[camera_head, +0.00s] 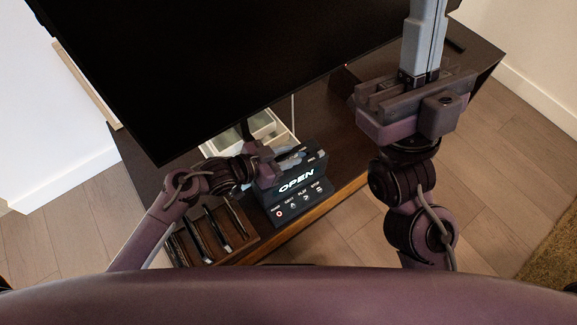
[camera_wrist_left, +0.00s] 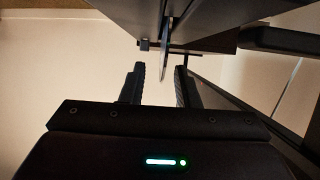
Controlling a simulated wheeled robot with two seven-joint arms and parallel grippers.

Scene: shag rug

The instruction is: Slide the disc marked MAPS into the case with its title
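A dark player (camera_head: 307,197) with a lit OPEN display and a row of buttons stands at the cabinet's front edge. My left gripper (camera_head: 268,165) is at the player's upper left. In the left wrist view its two fingers (camera_wrist_left: 158,85) are apart with nothing clasped between them. A thin upright edge, perhaps a disc seen edge-on (camera_wrist_left: 165,52), lies just beyond the fingertips. Several slim cases (camera_head: 217,232) stand in a wooden rack to the left of the player. Their titles and the MAPS mark are not readable. My right gripper (camera_head: 428,25) is raised at the upper right, far from these things.
A large black screen (camera_head: 220,60) hangs over the back of the dark cabinet (camera_head: 335,130). A pale bin (camera_head: 255,135) sits behind the player. The cabinet top right of the player looks clear. A rug (camera_head: 555,235) lies at the right edge.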

